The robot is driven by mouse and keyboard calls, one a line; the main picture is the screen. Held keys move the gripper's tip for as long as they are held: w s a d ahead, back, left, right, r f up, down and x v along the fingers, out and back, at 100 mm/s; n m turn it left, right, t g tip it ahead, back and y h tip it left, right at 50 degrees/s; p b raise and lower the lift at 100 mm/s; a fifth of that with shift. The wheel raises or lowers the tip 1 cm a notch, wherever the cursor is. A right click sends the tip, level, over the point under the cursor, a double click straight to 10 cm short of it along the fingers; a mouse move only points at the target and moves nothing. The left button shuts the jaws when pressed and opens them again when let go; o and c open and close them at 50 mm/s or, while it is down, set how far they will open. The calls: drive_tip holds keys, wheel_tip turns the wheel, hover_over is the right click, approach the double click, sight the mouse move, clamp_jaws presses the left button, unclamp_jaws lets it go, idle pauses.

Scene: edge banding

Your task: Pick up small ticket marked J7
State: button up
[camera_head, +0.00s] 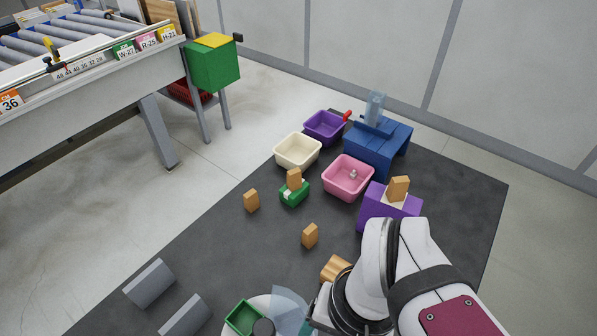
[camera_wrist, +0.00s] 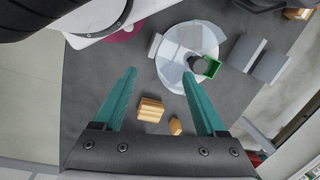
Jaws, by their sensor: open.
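I cannot make out a ticket marked J7 in either view. The tickets I can read sit on the conveyor rail in the head view: a green W-27 ticket (camera_head: 124,50), a pink R-25 ticket (camera_head: 148,40), a yellow H-21 ticket (camera_head: 168,32) and an orange 36 ticket (camera_head: 10,101). My gripper (camera_wrist: 160,72) shows two teal fingers, spread apart with nothing held between them. It points down over the dark mat, with a white round disc beyond its tips. In the head view my arm hides much of the lower right.
The white disc (camera_wrist: 190,35) carries a clear sheet and a green box (camera_wrist: 212,68). A ridged wooden block (camera_wrist: 150,110) and a smaller block (camera_wrist: 175,126) lie on the mat. Cream (camera_head: 298,151), pink (camera_head: 348,178) and purple (camera_head: 325,127) bins stand farther back, near a blue stand (camera_head: 378,150).

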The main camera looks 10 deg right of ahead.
sight(310, 235)
drive_tip(key=shift+c, duration=0.5)
drive_tip(key=w+d+f+n+h, duration=0.2)
drive_tip(key=w+f+n+h, duration=0.1)
drive_tip(key=w+n+h, duration=0.4)
drive_tip(key=w+d+f+n+h, duration=0.2)
drive_tip(key=w+f+n+h, duration=0.15)
drive_tip(key=w+n, duration=0.4)
drive_tip(key=w+a+f+n+t, duration=0.2)
drive_tip(key=w+a+f+n, duration=0.1)
drive_tip(key=n, duration=0.2)
drive_tip(key=w+a+f+n+t+h, duration=0.1)
drive_tip(key=w+a+f+n+t, duration=0.1)
drive_tip(key=n, duration=0.4)
drive_tip(key=w+a+f+n+t+h, duration=0.1)
drive_tip(key=w+a+f+n+t, duration=0.2)
drive_tip(key=a+f+n+t, duration=0.1)
drive_tip(key=shift+w+a+f+n, duration=0.15)
drive_tip(key=shift+a+n, duration=0.2)
drive_tip(key=shift+a, duration=0.05)
drive_tip(key=shift+w+a+f+n, duration=0.15)
drive_tip(key=shift+a+n, duration=0.15)
drive_tip(key=shift+a, duration=0.05)
drive_tip(key=shift+t, duration=0.3)
drive_tip(key=x, duration=1.5)
drive_tip(key=shift+d+f, duration=0.3)
drive_tip(key=shift+d, duration=0.05)
clamp_jaws()
